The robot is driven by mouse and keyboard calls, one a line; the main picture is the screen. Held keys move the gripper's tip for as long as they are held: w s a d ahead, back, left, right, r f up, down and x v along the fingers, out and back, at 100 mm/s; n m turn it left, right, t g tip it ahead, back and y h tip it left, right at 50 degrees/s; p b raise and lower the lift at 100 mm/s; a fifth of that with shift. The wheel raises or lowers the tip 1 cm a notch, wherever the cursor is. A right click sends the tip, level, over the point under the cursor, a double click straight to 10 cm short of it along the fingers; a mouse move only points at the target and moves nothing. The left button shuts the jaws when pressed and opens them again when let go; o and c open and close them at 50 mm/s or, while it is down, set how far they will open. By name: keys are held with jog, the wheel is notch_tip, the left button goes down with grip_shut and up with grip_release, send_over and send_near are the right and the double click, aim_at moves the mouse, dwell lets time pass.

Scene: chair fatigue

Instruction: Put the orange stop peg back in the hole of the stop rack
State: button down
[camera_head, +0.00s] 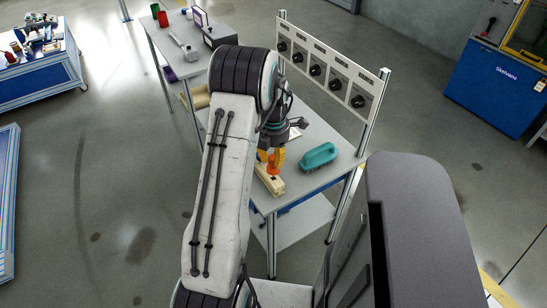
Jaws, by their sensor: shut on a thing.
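My gripper (272,152) points down over the near table, partly hidden by my own arm. It is shut on the orange stop peg (272,166), which shows just below the fingers and looks about upright. A cream block (270,183), which looks like the stop rack, lies on the table directly under the peg. The peg's lower end is at or just above the block's top; I cannot tell whether it touches or enters a hole. No hole is clearly visible from here.
A teal brush (319,155) lies on the table (312,178) to the right of the block. A panel with several black knobs (316,70) stands along the table's back edge. A second table (175,50) with cups and tools adjoins at the back left.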

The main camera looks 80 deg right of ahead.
aim_at(273, 167)
jog(key=shift+f+b, duration=1.75)
jog(key=shift+f, duration=0.35)
dwell(0.5)
jog(key=c, duration=1)
grip_release()
jog(key=shift+r, duration=0.15)
notch_tip(273, 167, up, 12)
jog(key=shift+f, duration=0.1)
